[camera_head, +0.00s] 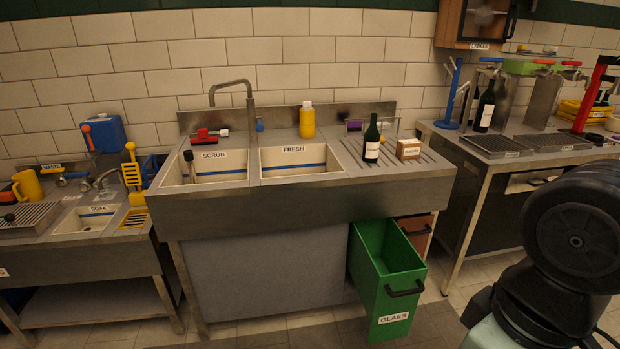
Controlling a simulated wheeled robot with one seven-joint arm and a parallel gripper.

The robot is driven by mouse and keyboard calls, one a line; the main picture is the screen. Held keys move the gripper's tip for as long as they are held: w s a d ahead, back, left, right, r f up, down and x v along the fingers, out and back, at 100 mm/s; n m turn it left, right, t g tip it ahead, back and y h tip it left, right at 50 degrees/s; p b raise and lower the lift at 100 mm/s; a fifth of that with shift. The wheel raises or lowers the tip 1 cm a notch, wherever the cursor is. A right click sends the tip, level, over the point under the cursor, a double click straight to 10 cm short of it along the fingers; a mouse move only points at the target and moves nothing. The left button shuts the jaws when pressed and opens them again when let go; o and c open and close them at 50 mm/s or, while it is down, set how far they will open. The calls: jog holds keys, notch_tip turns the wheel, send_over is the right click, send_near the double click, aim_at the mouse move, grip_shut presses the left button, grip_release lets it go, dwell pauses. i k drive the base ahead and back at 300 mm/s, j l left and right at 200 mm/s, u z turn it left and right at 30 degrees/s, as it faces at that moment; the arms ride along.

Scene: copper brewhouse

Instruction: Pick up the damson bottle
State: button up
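A dark green bottle (371,142) with a pale label stands upright on the ridged drainboard to the right of the sink basins. Its label is too small to read, so I cannot tell for sure that it is the damson bottle. Another dark bottle (485,108) with a pale label stands on the right-hand counter by the wall, with a further dark bottle partly visible beside it. Part of my arm shows at the lower right, but my gripper is not in view.
A small brown labelled box (409,149) stands close to the right of the drainboard bottle. Basins marked SCRUB (210,168) and FRESH (293,162) lie to its left. An open green GLASS bin (385,280) juts out below. A blue stand (450,95) is on the right counter.

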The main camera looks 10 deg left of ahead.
aim_at(371, 145)
jog(key=i+j+u, duration=0.1)
jog(key=i+j, duration=0.35)
jog(key=i+j+u, duration=0.15)
jog(key=i+j, duration=0.25)
jog(key=i+j+u, duration=0.1)
jog(key=i+j, duration=0.2)
jog(key=i, duration=0.2)
jog(key=i+j+u, duration=0.15)
jog(key=i+j, duration=0.15)
jog(key=i, duration=0.2)
